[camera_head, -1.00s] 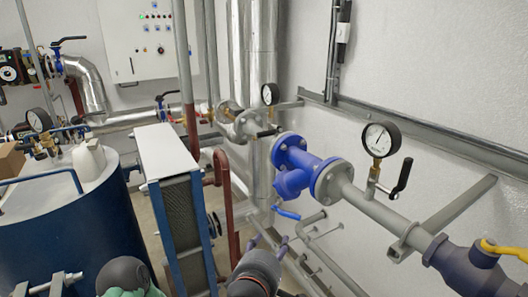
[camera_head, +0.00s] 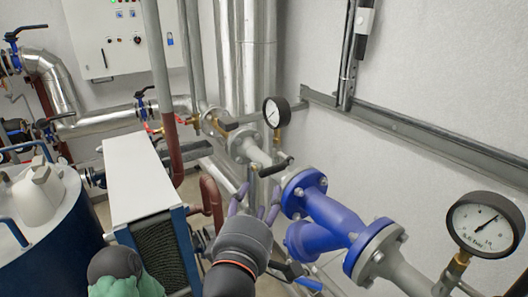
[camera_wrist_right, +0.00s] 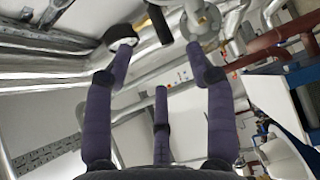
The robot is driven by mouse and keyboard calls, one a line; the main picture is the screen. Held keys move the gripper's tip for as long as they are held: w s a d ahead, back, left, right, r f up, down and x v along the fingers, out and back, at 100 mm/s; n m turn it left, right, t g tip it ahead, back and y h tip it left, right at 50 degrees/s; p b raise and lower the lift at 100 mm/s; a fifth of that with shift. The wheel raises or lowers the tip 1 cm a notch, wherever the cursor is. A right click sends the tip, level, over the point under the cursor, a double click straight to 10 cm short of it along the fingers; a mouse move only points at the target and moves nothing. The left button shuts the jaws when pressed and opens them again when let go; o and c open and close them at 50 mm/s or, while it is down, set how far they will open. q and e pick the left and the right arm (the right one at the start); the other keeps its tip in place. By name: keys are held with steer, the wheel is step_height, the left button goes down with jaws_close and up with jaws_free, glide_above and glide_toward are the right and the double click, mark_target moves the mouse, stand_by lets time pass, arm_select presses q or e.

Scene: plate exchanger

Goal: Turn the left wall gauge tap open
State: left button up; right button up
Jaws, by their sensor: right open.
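The left wall gauge (camera_head: 272,112) has a black rim and white dial on a brass stem above the pipe. Its tap has a black lever (camera_head: 276,167) below the gauge, tilted up to the right. My right gripper (camera_head: 256,194) is open and empty, its purple fingers pointing up just below the lever, apparently apart from it. In the right wrist view, the open fingers (camera_wrist_right: 160,65) frame empty space. A gauge (camera_wrist_right: 118,38) and a black lever (camera_wrist_right: 158,22) show beyond the fingertips there.
A blue valve body (camera_head: 335,222) on the pipe is close right of my right gripper. A second gauge (camera_head: 485,224) stands at the far right. A plate exchanger with a white top (camera_head: 138,172) is to the left.

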mark_target(269, 171)
steer(key=w, duration=0.3)
steer(key=w+d, duration=0.1)
steer(key=w, duration=0.3)
steer(key=w+d, duration=0.1)
steer(key=w, duration=0.3)
steer(key=shift+r, duration=0.15)
steer(key=shift+s, duration=0.1)
steer(key=shift+c, duration=0.3)
jaws_close()
